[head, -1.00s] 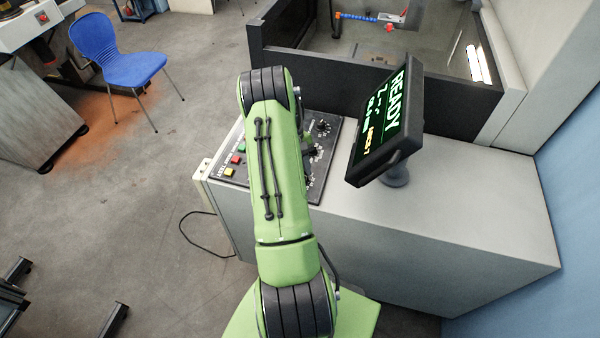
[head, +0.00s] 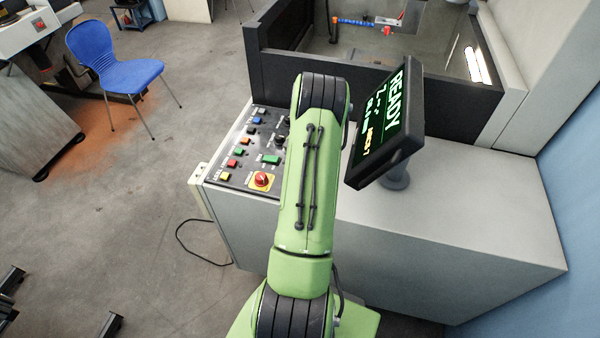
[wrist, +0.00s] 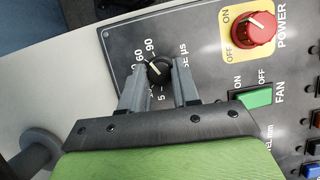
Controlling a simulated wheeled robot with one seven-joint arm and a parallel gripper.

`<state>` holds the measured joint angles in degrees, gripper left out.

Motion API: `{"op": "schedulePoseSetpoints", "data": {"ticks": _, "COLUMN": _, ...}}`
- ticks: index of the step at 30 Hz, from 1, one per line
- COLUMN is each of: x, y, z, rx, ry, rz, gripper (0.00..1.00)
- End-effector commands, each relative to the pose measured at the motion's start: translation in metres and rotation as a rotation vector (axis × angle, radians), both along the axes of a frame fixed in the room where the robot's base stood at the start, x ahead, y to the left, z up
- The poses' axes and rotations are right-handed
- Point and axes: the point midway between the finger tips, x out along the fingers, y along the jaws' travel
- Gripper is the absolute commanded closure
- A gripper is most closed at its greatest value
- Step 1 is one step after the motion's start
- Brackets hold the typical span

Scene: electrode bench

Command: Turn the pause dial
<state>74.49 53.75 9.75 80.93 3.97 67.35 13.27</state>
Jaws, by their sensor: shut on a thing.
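The pause dial (wrist: 159,70) is a small black knob with a white pointer line, on a dark panel in the wrist view. Part of its label, "SE µs", and scale numbers such as 5, 60 and 90 show around it. The pointer leans toward the upper left, near the 60 side. My gripper (wrist: 160,78) has one grey finger on each side of the knob and is shut on it. In the head view my green arm hides the gripper and this dial.
Beside the dial sit a red POWER knob (wrist: 253,28) on a yellow plate and a green FAN switch (wrist: 254,97). Several coloured buttons fill the panel's left side (head: 240,150). A tilted READY screen (head: 385,125) stands close to the right of my arm.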

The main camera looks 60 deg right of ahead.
Motion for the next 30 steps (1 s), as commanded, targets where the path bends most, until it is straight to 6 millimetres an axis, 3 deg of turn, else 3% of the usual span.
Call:
{"op": "schedulePoseSetpoints", "data": {"ticks": 12, "x": -0.0015, "y": -0.0005, "z": 0.0003, "rx": -0.002, "ry": -0.001, "rz": -0.199, "gripper": 1.00}}
{"op": "schedulePoseSetpoints", "data": {"ticks": 29, "x": -0.0017, "y": -0.0002, "z": -0.0001, "rx": -0.002, "ry": 0.001, "rz": -0.230, "gripper": 1.00}}
{"op": "schedulePoseSetpoints", "data": {"ticks": 30, "x": -0.0017, "y": -0.0002, "z": -0.0001, "rx": -0.001, "ry": 0.001, "rz": -0.230, "gripper": 0.68}}
